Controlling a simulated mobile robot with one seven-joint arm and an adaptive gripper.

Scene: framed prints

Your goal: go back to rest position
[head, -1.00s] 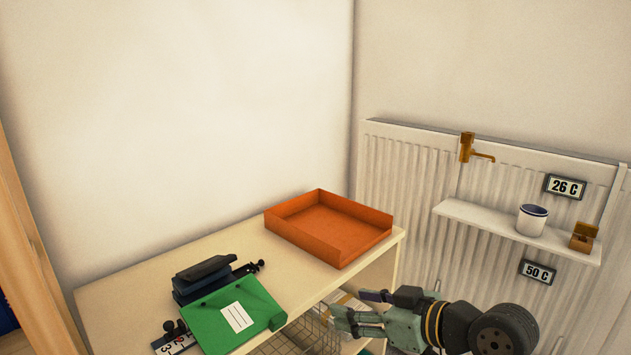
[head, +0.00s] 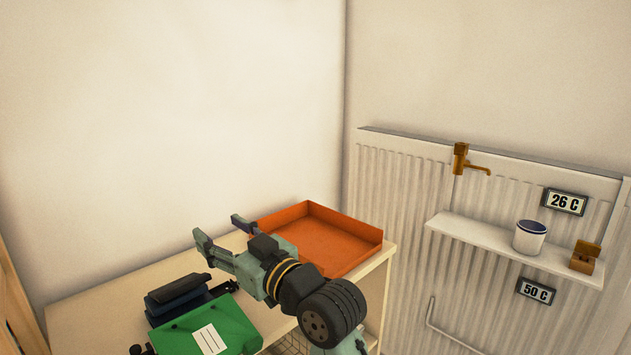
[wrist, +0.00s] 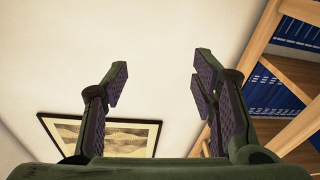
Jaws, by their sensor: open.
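My gripper (head: 222,236) is open and empty in the head view. It is raised over the wooden shelf top, in front of the orange tray and above the green folder. Its fingers point to the upper left, towards the wall. In the wrist view my gripper (wrist: 158,85) shows two spread fingers with nothing between them, against a pale surface.
An orange tray (head: 325,243), a green folder (head: 210,330) and a dark hole punch (head: 180,295) sit on the shelf top (head: 105,293). A radiator (head: 395,190) stands right, with a small ledge holding a white cup (head: 529,237). A framed print (wrist: 125,137) hangs nearby.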

